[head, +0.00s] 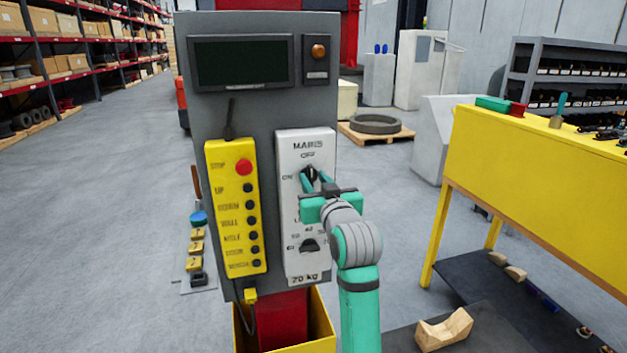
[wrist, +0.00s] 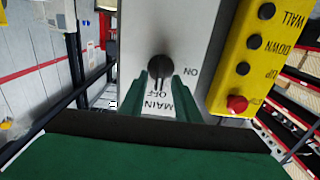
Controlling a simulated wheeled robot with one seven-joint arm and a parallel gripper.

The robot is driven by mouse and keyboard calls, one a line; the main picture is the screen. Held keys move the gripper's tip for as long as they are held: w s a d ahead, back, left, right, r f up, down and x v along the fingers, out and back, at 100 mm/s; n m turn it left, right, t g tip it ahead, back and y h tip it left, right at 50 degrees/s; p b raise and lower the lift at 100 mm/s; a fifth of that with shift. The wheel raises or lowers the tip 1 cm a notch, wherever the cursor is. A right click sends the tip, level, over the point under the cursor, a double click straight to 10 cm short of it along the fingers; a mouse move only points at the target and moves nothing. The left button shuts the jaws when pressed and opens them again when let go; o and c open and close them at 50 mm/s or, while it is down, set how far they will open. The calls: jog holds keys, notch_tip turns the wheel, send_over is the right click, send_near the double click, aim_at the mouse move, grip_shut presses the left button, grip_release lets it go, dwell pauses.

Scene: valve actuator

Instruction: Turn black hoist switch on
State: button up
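The black rotary switch (head: 311,173) is the upper knob on the white MAINS plate (head: 293,215), with OFF printed above it and ON to its left. In the wrist view the switch (wrist: 159,68) appears upside down, its handle pointing at the OFF mark. My gripper (head: 315,180) is at the switch, coming from the front and lower right. In the wrist view the two green fingers of my gripper (wrist: 162,92) stand apart, one on each side of the handle, with gaps visible. I cannot tell whether either finger touches the knob.
A second black knob (head: 309,246) sits lower on the plate. A yellow button box (head: 235,208) with a red stop button (head: 243,167) is close on the left. A dark display (head: 241,62) is above. A yellow workbench (head: 540,180) stands to the right.

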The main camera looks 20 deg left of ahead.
jog(key=shift+w+a, duration=0.25)
jog(key=shift+w, duration=0.25)
jog(key=shift+s+d, duration=0.1)
grip_shut()
jog(key=shift+a, duration=0.2)
